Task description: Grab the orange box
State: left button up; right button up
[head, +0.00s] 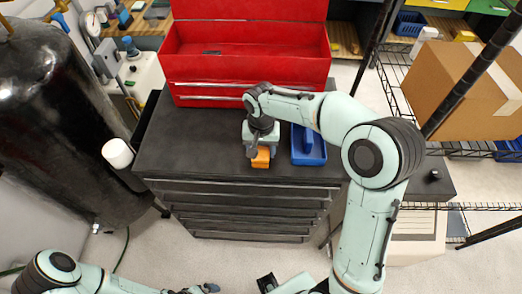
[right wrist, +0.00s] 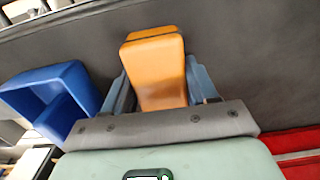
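The orange box (head: 261,158) sits on the black top of the tool cabinet, near its front edge. My right gripper (head: 259,150) is right over it and hides part of it in the head view. In the right wrist view the orange box (right wrist: 157,70) lies between the two blue-grey fingers (right wrist: 157,85), one on each side and very close to it. I cannot tell whether both fingers press on it. My left gripper (head: 205,288) is low at the bottom edge of the head view, partly cut off, away from the box.
A blue bin (head: 308,146) stands just right of my right gripper; it also shows in the right wrist view (right wrist: 55,95). An open red toolbox (head: 245,50) stands behind. A black tank (head: 60,110) is at left, a cardboard box (head: 455,90) at right. The cabinet top (head: 185,140) is clear at left.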

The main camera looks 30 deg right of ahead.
jog(key=c, duration=0.4)
jog(key=shift+r, duration=0.15)
